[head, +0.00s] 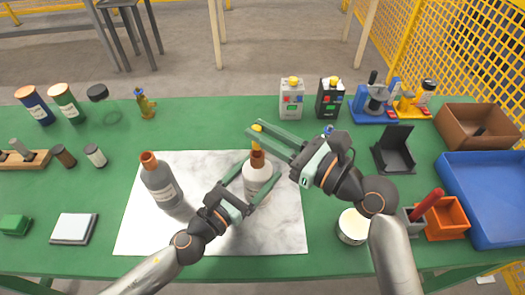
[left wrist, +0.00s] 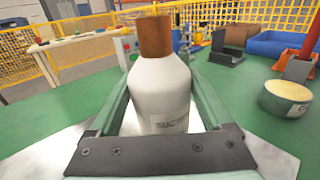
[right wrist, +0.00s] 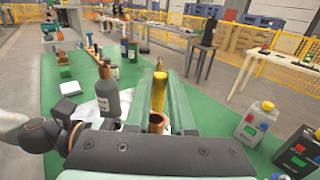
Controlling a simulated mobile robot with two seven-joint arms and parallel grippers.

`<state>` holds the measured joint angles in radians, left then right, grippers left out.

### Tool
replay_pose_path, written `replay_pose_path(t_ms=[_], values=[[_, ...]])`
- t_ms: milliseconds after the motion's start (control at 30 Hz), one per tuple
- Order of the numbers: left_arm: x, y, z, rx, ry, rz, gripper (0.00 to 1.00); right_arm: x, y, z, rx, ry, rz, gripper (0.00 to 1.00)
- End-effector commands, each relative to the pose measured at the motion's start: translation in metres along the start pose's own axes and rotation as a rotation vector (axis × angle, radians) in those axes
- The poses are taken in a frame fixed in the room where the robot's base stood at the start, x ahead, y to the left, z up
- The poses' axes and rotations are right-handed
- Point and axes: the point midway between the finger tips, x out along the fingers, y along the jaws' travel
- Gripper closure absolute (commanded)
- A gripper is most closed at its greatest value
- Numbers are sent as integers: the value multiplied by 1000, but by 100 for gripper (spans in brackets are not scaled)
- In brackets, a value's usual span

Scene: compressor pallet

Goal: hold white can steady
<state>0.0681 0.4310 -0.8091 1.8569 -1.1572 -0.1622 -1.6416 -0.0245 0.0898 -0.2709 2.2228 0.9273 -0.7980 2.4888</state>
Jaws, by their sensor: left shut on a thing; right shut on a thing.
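The white can (head: 257,181), a bottle-shaped can with a copper-brown neck, stands upright on the marbled white sheet. My left gripper (head: 256,184) is shut around its body. The left wrist view shows the white can (left wrist: 160,92) between the two fingers, label facing me. My right gripper (head: 260,140) is above the can's neck and shut on a yellow rod-like thing (head: 257,128). The right wrist view shows the yellow thing (right wrist: 159,92) between the fingers, with the open copper neck (right wrist: 156,122) close below. I cannot tell whether they touch.
A grey can (head: 160,182) stands left on the marbled sheet (head: 135,235). A round cream-topped tin (head: 353,226) is right of it. An orange bin (head: 447,218), blue tray (head: 490,195) and brown box (head: 475,118) fill the right. Two button boxes (head: 292,98) stand behind.

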Motion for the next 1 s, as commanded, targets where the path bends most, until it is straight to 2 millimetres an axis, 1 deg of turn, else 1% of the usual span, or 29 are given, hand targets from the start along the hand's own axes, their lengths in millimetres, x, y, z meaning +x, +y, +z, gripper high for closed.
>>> replay_pose_path(t_ms=[33,167,300,400,800,833,1000], values=[[0,0,0,0,0,0,100,0,0,-7,0,3,2,100],[0,0,0,0,0,0,100,0,0,-18,0,2,2,100],[0,0,0,0,0,0,100,0,0,-40,2,4,3,100],[0,0,0,0,0,0,100,0,0,-48,0,1,2,100],[0,0,0,0,0,0,100,0,0,-53,-1,0,2,100],[0,0,0,0,0,0,100,0,0,-53,-1,-1,2,76],[0,0,0,0,0,0,100,0,0,-52,-1,-1,2,57]])
